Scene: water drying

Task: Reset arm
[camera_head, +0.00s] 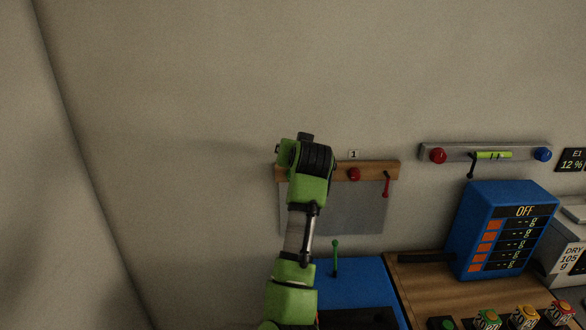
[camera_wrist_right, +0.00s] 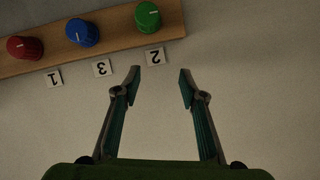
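My right gripper (camera_wrist_right: 160,76) shows in the right wrist view with its two fingers spread apart and nothing between them. Its tips point toward the wall just beside a wooden board. On that board are a red knob (camera_wrist_right: 25,48), a blue knob (camera_wrist_right: 82,33) and a green knob (camera_wrist_right: 147,17), with labels 1, 3 and 2. In the head view a green and black arm of mine rises from the bottom centre and covers the board's left part. The fingers are hidden there. My left gripper is in neither view.
The wooden board (camera_head: 370,165) hangs above a grey panel (camera_head: 350,210). A metal rail (camera_head: 490,147) is at right, above a blue box (camera_head: 500,230) reading OFF. A green lever (camera_head: 336,258) stands by the arm. The wall at left is clear.

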